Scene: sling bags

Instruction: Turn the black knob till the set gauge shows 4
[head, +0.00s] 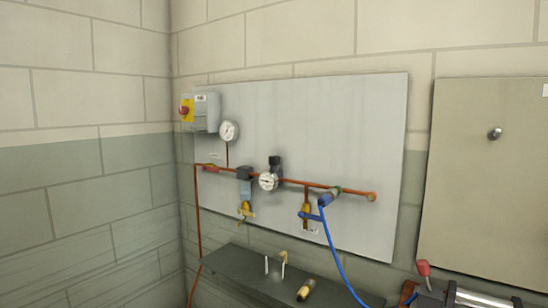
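The black knob (274,161) sits on top of a regulator on the copper pipe, in the middle of the grey wall panel (345,120). A round white gauge (267,181) is mounted on the front of that regulator, just below the knob. Its needle and numbers are too small to read. A second round gauge (228,131) stands higher up at the left on its own thin pipe. I cannot tell from the view which gauge the task calls the set gauge. Neither of my grippers is in view.
A grey box with a red and yellow switch (186,111) is at the panel's upper left. A blue hose (333,250) hangs from the pipe's right end. A dark shelf (236,265) below holds a brass fitting (306,289). A beige board (490,180) is at right.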

